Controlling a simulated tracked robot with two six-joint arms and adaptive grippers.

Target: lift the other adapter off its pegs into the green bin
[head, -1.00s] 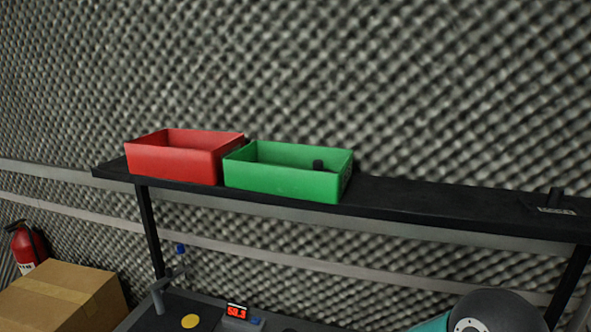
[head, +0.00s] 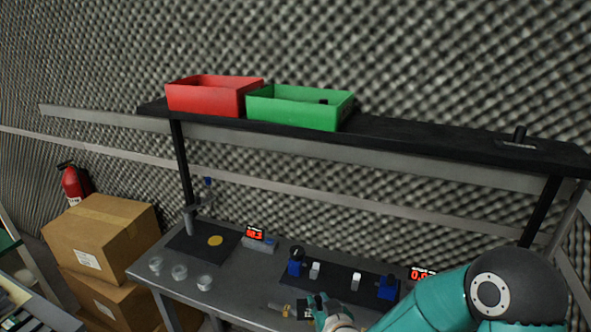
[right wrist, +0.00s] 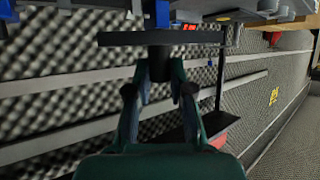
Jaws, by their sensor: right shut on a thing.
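The green bin (head: 300,112) stands on the shelf, and a small dark piece (head: 323,101) shows inside it. My right gripper (head: 322,306) is low at the front of the bench. It is shut on a dark piece, probably an adapter. In the right wrist view, my right gripper (right wrist: 158,88) shows its fingers closed on a dark stem, and a wide flat dark bar (right wrist: 160,39) lies across just beyond. I cannot tell whether the bar belongs to the held piece. My left gripper is out of view.
The red bin (head: 210,98) touches the green one on the black shelf (head: 420,136). On the bench, blue fixtures (head: 387,288) and pale blocks stand on a dark mat. Glass jars (head: 179,273) stand at left. Cardboard boxes (head: 100,232) are left of the bench.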

